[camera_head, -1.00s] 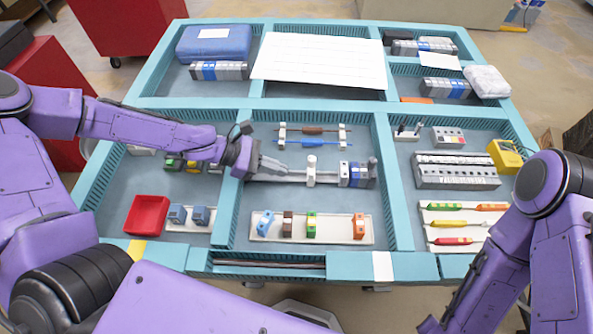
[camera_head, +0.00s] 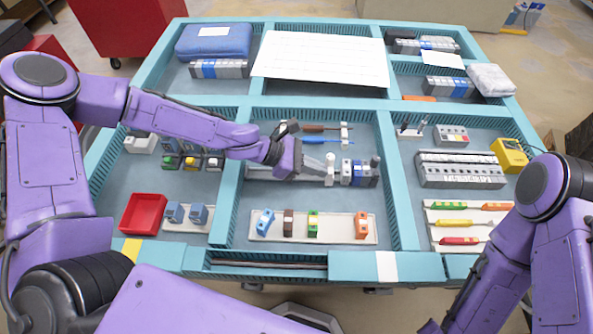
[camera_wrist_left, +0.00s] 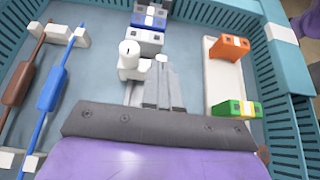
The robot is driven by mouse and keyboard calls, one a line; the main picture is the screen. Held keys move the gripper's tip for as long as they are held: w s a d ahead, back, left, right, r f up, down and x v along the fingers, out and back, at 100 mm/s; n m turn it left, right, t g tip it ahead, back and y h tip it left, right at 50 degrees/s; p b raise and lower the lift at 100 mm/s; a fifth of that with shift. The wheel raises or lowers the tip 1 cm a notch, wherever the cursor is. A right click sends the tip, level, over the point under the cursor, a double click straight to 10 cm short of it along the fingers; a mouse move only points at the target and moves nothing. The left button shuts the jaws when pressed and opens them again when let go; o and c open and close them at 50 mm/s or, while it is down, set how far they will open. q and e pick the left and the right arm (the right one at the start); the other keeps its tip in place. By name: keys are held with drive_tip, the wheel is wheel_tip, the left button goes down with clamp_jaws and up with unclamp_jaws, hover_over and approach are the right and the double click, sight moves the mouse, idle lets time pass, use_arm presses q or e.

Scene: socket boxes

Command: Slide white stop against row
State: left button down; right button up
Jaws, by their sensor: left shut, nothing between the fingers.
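The white stop (camera_head: 330,168) stands upright on the metal rail (camera_head: 259,173) in the middle compartment. It also shows in the left wrist view (camera_wrist_left: 130,62). The row of grey, white and blue modules (camera_head: 359,173) sits on the rail just right of the stop, close against it; I cannot tell if they touch. The row's near end is beyond the stop in the left wrist view (camera_wrist_left: 147,40). My left gripper (camera_head: 318,166) is shut and empty, its fingertips (camera_wrist_left: 162,62) just beside or behind the stop. My right gripper is out of view; only the arm shows.
Two rods with brown and blue handles (camera_head: 320,139) lie on white holders behind the rail. A pale tray (camera_head: 336,231) with several coloured blocks lies in front. A red bin (camera_head: 143,213) is to the left. Teal divider walls (camera_head: 397,185) border the compartment.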

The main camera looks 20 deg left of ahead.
use_arm(q)
drive_tip(key=shift+x, duration=0.8)
drive_tip(key=shift+w+d+r, duration=0.1)
drive_tip(key=shift+d+r, duration=0.25)
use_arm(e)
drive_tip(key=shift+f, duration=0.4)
use_arm(q)
drive_tip(key=shift+a, duration=0.1)
drive_tip(key=shift+a+r, duration=0.1)
drive_tip(key=shift+a, duration=0.05)
drive_tip(key=a+p, duration=0.2)
drive_tip(key=s+a+p, duration=0.1)
drive_tip(key=shift+a+r, duration=0.15)
drive_tip(key=shift+r, duration=0.2)
drive_tip(key=v, duration=1)
drive_tip(key=shift+f+p, duration=0.4)
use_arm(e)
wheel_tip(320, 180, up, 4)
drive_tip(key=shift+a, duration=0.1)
